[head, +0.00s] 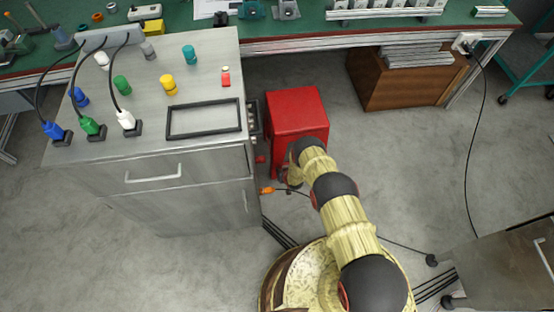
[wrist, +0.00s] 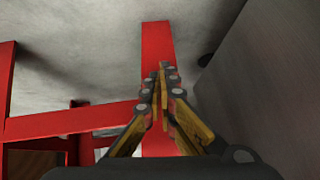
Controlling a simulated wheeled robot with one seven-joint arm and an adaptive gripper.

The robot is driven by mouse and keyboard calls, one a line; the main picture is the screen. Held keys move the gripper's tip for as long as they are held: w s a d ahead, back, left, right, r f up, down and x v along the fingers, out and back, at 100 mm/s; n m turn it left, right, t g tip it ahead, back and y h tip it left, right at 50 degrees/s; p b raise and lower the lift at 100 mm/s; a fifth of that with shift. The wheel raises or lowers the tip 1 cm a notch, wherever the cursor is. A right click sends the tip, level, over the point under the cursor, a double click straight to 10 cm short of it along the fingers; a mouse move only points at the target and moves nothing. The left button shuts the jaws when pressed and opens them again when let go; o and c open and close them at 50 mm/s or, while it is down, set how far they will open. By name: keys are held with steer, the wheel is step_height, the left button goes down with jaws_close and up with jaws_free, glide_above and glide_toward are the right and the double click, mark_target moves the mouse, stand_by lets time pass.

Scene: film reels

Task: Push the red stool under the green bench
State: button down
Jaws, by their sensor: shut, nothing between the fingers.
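The red stool (head: 297,108) stands upright on the floor in the head view, in front of the green bench (head: 290,30), with a strip of floor showing between its seat and the bench's front edge. My gripper (head: 291,179) is low at the stool's near side, partly hidden by my arm. In the wrist view my gripper (wrist: 161,75) is shut and empty, with its fingertips in front of a red bar of the stool (wrist: 158,40). I cannot tell whether they touch it.
A grey metal cabinet (head: 190,150) stands close on the stool's left. A wooden box (head: 400,90) stands under the bench to the right. A cable with an orange plug (head: 267,190) lies by my gripper. Floor right of the stool (head: 400,150) is clear.

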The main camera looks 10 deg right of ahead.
steer(key=shift+w+r, duration=0.1)
steer(key=shift+w, duration=2.8)
steer(key=s+r+p, duration=0.1)
steer(key=s+p, duration=0.3)
steer(key=s, duration=0.3)
steer(key=shift+s+r+p, duration=0.2)
steer(key=shift+r+p, duration=0.15)
steer(key=shift+r, duration=0.05)
